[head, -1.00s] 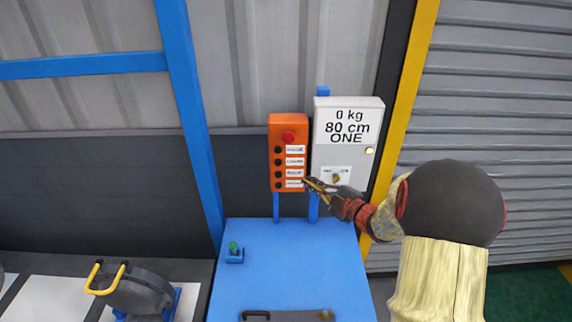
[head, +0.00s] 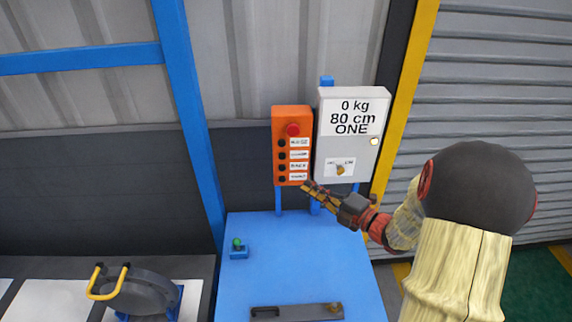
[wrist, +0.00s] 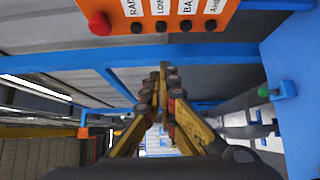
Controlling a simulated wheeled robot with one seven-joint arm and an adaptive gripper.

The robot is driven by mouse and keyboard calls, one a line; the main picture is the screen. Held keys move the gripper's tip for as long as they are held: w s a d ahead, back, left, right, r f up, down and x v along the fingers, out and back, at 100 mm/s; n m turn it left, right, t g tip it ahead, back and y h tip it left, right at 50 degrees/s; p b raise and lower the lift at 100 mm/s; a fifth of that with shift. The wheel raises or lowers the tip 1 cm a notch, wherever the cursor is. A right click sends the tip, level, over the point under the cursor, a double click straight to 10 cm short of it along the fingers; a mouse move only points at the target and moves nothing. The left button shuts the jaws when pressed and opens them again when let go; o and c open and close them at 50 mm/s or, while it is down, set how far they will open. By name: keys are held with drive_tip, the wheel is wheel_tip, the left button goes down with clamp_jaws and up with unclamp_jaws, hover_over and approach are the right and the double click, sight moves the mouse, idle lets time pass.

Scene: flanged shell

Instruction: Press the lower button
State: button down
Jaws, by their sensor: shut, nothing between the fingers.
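An orange control box (head: 279,112) stands on a post, with a red button (head: 293,130) on top and a column of several black buttons with white labels below. The lowest black button (head: 282,179) is near the box's bottom edge. In the wrist view the box (wrist: 170,8) spans the top edge, its red button (wrist: 100,24) left and the end black button (wrist: 211,25) right. My gripper (head: 305,186) is shut and empty at the box's lower right corner, partly over the lowest label. Its fingers (wrist: 163,72) point below the button row in the wrist view; contact cannot be told.
A grey box (head: 326,150) reading "0 kg 80 cm ONE" stands right of the orange box. Below is a blue cabinet (head: 290,270) with a green button (head: 238,243) and a dark handle (head: 290,312). A blue frame post (head: 190,100) rises at left.

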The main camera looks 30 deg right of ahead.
sight(282, 156)
drive_tip(key=shift+w, duration=0.1)
drive_tip(key=w+d+p+x, duration=0.1)
drive_tip(key=d+x, duration=0.1)
drive_tip(key=x, duration=1)
drive_tip(key=shift+w, duration=0.35)
drive_tip(key=shift+d, duration=0.1)
